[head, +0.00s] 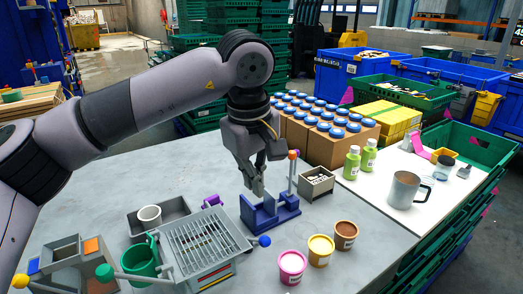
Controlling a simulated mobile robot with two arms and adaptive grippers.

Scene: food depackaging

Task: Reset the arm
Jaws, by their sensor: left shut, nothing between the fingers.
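My left arm comes in from the left and bends down over the grey table (110,185). My left gripper (258,190) points down above the blue fixture (270,212) with an orange-topped post. Its fingers are together with nothing between them. I cannot tell whether the fingertips touch the fixture. My right gripper is not in the head view.
A slotted grey rack (205,245) and green cup (140,262) are front left. A metal mug (403,190) stands right.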

